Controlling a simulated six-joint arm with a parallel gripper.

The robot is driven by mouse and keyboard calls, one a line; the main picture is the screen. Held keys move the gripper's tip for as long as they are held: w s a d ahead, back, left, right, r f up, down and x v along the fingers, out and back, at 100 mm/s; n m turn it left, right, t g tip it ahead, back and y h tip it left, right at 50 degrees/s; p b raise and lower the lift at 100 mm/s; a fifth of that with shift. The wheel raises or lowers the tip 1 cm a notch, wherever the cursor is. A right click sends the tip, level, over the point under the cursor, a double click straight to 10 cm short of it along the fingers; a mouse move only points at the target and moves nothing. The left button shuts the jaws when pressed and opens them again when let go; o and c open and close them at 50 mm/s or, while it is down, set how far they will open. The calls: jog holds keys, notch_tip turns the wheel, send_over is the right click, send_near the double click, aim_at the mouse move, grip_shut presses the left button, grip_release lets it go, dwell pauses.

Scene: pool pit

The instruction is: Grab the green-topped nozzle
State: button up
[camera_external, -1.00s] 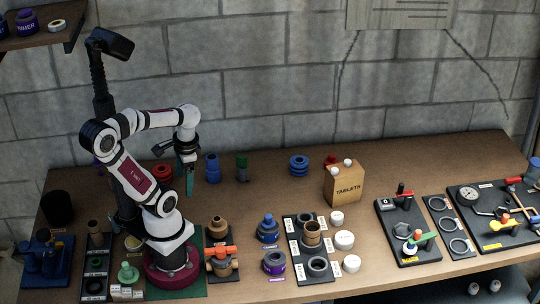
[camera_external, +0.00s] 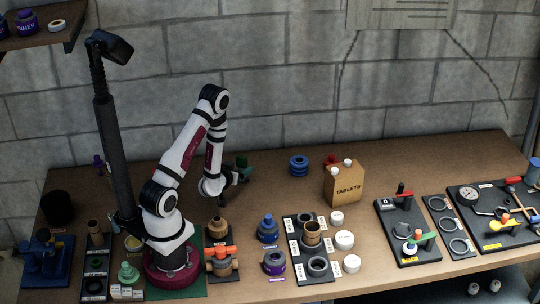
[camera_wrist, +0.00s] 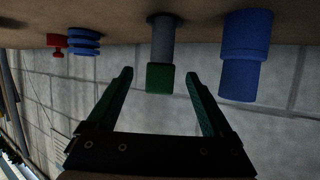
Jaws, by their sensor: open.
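The green-topped nozzle (camera_wrist: 161,54) has a grey body and a green cap. In the wrist view it hangs upside down in the picture, between and ahead of the fingertips. My gripper (camera_wrist: 160,84) is open, with one green finger on either side of the nozzle's line and nothing held. In the external view only the green top of the nozzle (camera_external: 242,160) shows above my gripper (camera_external: 247,171), which lies horizontal at the back of the bench and hides the body. I cannot tell whether a finger touches it.
A blue fitting (camera_wrist: 246,54) stands close beside the nozzle in the wrist view. On the other side are a blue ribbed piece (camera_wrist: 83,41) and a red piece (camera_wrist: 57,44). The tablets box (camera_external: 344,186) stands further right.

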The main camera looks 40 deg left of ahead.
jog(key=x, duration=0.7)
jog(key=shift+w+a, duration=0.2)
jog(key=shift+w, duration=0.05)
jog(key=shift+r, duration=0.1)
grip_shut()
